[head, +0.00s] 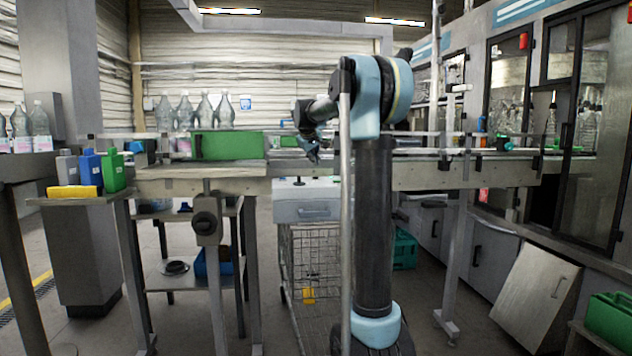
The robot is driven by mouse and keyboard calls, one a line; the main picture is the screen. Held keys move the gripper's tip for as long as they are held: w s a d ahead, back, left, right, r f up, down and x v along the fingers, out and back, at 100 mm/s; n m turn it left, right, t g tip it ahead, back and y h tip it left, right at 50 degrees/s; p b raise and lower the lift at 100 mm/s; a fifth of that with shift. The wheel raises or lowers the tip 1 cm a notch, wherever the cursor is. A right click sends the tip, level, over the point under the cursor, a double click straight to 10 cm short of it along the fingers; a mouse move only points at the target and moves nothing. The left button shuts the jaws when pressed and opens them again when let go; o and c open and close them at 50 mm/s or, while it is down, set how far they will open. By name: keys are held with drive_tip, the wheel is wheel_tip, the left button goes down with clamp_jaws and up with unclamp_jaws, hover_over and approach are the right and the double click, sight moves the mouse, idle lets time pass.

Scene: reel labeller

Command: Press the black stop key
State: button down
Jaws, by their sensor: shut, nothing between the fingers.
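I cannot clearly pick out the black stop key in the head view. A small black part (299,182) stands on top of a pale grey box (306,209) below the conveyor; I cannot tell if it is the key. My gripper (314,155) is small in the picture, dark, and points down just above the conveyor edge, left of my upright arm column. It is shut and empty. It appears above the grey box and apart from it, though the depth is hard to judge. My arm hides part of the conveyor behind it.
The conveyor (420,178) runs across the view, with a green box (232,145) and clear bottles (185,111) at its left. A wire cart (315,262) stands under the grey box. Bottles in blue, green and grey stand on a left table (55,200). Glass-doored machines line the right.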

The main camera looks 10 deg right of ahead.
drive_tip(key=shift+f, duration=1.75)
drive_tip(key=shift+s+f, duration=0.1)
drive_tip(key=shift+f, duration=0.65)
idle(1.0)
drive_tip(key=shift+r, duration=0.85)
drive_tip(key=shift+r, duration=0.1)
drive_tip(key=shift+r, duration=2.4)
